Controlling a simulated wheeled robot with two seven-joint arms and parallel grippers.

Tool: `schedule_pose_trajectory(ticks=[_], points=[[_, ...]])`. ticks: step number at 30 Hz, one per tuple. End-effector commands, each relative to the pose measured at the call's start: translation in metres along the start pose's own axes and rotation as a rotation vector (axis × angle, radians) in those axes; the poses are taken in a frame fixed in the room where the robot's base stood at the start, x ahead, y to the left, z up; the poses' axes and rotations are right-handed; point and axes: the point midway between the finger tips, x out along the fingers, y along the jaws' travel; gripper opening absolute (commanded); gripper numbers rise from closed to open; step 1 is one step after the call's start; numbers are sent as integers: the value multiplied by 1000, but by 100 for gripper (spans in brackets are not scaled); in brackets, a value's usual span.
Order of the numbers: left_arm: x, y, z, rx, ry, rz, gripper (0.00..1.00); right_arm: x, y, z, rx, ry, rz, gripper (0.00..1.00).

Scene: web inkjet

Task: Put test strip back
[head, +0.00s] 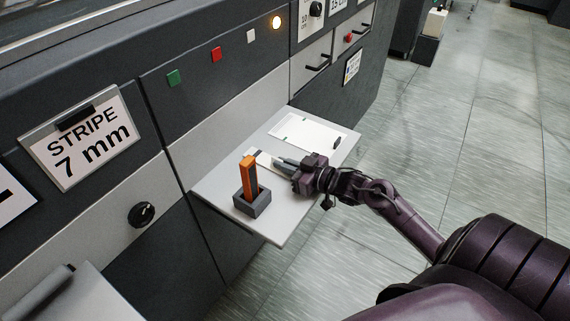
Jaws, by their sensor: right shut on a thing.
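My right gripper (278,163) reaches in from the right, low over the light pull-out shelf (265,228). It is shut on a small pale strip (263,158), which shows just left of the fingertips. The strip's far part is near the orange upright piece and the fingers hide its other end. I cannot tell whether the strip touches the shelf. A white sheet or card (310,133) with a dark mark at its right end lies on the shelf behind the gripper. My left gripper is not in view.
An orange upright piece (249,175) stands in a grey block (252,204) on the shelf, left of my gripper. Behind is a machine front with green (173,78) and red (216,55) buttons, a lit lamp (277,22) and a "STRIPE 7 mm" sign (85,140). Floor at right is open.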

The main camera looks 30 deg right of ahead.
Motion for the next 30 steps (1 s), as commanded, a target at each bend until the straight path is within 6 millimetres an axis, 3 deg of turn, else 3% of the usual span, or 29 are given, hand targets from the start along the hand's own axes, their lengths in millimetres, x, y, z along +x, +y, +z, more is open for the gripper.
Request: schedule_pose_trajectory(ticks=[5, 6, 10, 21, 26, 30], points=[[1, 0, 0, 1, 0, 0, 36, 0, 0, 3, 0, 0, 0, 0], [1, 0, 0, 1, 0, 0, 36, 0, 0, 2, 0, 0, 0, 11], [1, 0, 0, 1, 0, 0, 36, 0, 0, 2, 0, 0, 0, 28], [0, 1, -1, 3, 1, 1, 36, -3, 0, 0, 0, -1, 0, 28], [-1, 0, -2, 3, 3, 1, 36, -25, 0, 1, 0, -3, 1, 28], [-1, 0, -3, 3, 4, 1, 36, -54, 0, 1, 2, -4, 1, 28]])
